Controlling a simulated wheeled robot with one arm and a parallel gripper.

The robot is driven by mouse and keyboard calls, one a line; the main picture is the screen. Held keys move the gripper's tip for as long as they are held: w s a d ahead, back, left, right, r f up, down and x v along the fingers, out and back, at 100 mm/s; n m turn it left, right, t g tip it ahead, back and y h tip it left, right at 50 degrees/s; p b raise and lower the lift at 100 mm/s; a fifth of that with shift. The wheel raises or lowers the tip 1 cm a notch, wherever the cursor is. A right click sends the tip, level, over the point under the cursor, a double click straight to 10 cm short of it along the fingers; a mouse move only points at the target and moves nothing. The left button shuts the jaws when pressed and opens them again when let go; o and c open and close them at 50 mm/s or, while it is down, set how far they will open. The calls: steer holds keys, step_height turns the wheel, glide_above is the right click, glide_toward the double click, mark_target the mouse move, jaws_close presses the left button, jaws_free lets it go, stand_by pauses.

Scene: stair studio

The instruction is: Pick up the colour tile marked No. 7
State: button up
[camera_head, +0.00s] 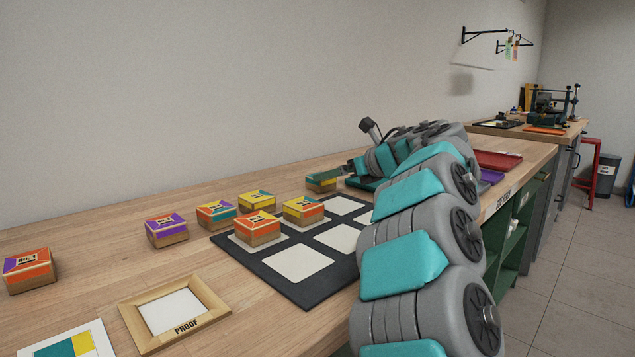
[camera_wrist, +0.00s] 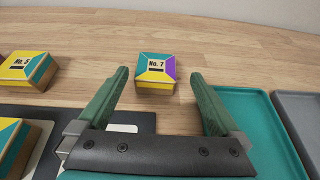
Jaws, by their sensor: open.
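The tile marked No. 7 (camera_wrist: 156,71) is a small square block with a teal, yellow and purple top and yellow sides. It sits flat on the wooden bench in the wrist view. My gripper (camera_wrist: 158,84) is open, its green fingers (camera_wrist: 103,97) on either side of the tile's line. The tile lies at about the fingertips, centred a little left between them; I see no contact. In the head view, my gripper (camera_head: 358,168) is low over the bench, partly hidden by my arm.
The No. 5 tile (camera_wrist: 29,68) stands left of No. 7. A dark board (camera_head: 262,276) with white pads holds tiles. A teal tray (camera_wrist: 254,112) and grey tray (camera_wrist: 300,112) lie right. The bench behind No. 7 is clear.

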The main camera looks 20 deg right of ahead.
steer(key=x, duration=0.5)
steer(key=shift+a+p, duration=0.3)
steer(key=shift+p, duration=0.05)
steer(key=c, duration=1.4)
